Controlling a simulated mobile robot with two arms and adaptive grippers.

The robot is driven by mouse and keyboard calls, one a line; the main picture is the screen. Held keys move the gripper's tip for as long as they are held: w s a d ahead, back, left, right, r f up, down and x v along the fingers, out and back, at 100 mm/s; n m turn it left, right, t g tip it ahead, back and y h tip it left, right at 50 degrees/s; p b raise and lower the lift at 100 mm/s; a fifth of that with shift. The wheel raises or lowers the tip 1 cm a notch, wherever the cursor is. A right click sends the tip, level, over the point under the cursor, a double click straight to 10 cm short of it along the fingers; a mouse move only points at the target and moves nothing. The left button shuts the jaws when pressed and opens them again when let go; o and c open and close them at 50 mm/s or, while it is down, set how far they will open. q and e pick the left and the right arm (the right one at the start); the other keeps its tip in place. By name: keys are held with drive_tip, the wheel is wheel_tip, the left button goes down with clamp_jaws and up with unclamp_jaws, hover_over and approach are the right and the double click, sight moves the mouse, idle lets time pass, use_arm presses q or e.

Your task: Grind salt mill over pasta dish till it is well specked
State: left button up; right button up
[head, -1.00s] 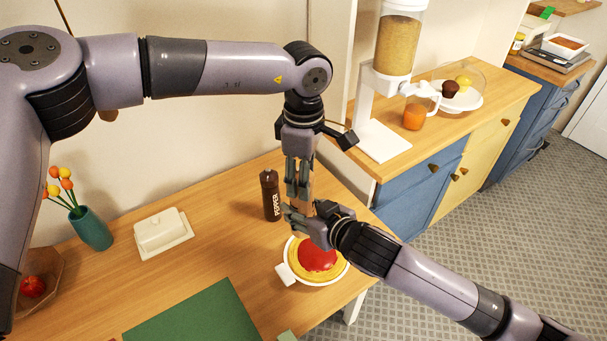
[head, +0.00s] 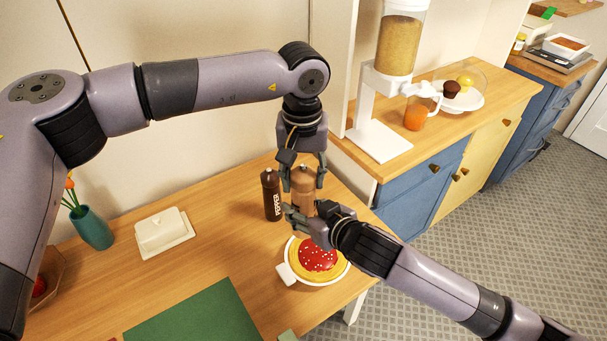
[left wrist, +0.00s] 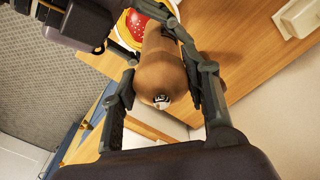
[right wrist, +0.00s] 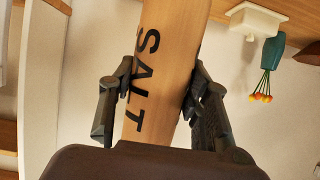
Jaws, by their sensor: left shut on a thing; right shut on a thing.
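The tan wooden salt mill (head: 303,178) is above the far side of the pasta dish (head: 291,272). Its SALT lettering shows in the right wrist view on the mill body (right wrist: 160,75). My left gripper (head: 303,186) is shut on the mill's top part, whose rounded end (left wrist: 160,78) faces the left wrist camera. My right gripper (head: 302,218) is shut on the mill's body, lower down. The dish is a white handled bowl with yellow pasta and red sauce (head: 318,256). Many white specks lie on the sauce. The mill's lower end is hidden behind my right gripper.
A dark pepper mill (head: 271,196) stands just left of the salt mill. A white butter dish (head: 163,234), a green mat (head: 195,315) and a teal vase (head: 92,229) are further left on the table. The table's right edge is close to the pasta dish.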

sight(303, 170)
use_arm(q)
drive_tip(key=shift+w+d+r, duration=0.1)
drive_tip(key=shift+d, duration=0.05)
drive_tip(key=o, duration=1.2)
drive_tip(key=r, duration=1.2)
drive_tip(key=shift+s, duration=0.3)
drive_tip(key=shift+o, duration=0.2)
